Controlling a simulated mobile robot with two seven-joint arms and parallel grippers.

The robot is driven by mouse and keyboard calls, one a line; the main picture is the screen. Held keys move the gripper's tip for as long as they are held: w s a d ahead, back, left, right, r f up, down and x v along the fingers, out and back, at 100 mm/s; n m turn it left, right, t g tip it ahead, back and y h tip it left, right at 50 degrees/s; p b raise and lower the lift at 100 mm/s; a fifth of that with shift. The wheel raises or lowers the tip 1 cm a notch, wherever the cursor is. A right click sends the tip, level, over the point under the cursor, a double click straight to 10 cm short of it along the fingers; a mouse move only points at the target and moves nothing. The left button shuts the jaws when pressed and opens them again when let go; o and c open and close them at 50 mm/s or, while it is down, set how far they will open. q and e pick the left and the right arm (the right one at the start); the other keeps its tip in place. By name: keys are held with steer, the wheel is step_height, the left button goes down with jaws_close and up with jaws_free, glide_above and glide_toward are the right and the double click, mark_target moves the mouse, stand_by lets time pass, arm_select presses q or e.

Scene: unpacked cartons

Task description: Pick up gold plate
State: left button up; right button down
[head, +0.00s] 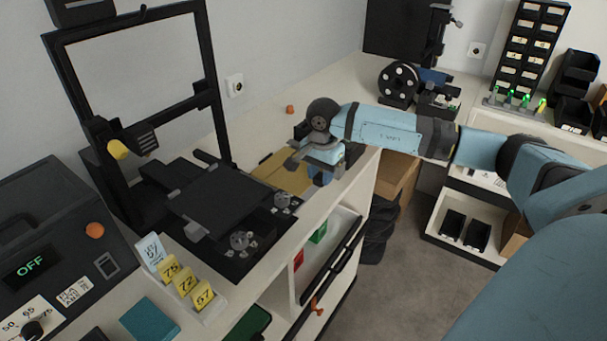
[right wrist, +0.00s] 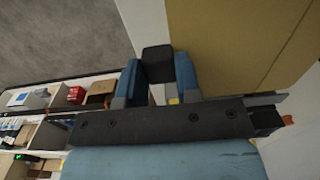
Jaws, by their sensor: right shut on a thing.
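The gold plate (head: 287,179) lies flat on the white bench top, close to its front edge, behind the black printer bed. In the right wrist view the plate (right wrist: 235,42) fills the upper right. My right gripper (head: 322,176) is at the plate's right end, over the bench edge. In the right wrist view its blue fingers (right wrist: 158,85) are shut on a black tab (right wrist: 157,63) at the plate's edge. Where the tab joins the plate is hidden by a finger. My left gripper is not in view.
A black printer frame with a dark bed (head: 215,198) stands left of the plate. A black spool (head: 398,84) stands farther back on the bench. Below the bench edge are open shelves and a cardboard box (head: 398,180). The grey floor (head: 400,255) in front is clear.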

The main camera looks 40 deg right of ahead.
steer(key=shift+r, duration=0.2)
step_height(320, 180, up, 20)
steer(key=shift+f, duration=0.15)
stand_by(0.4)
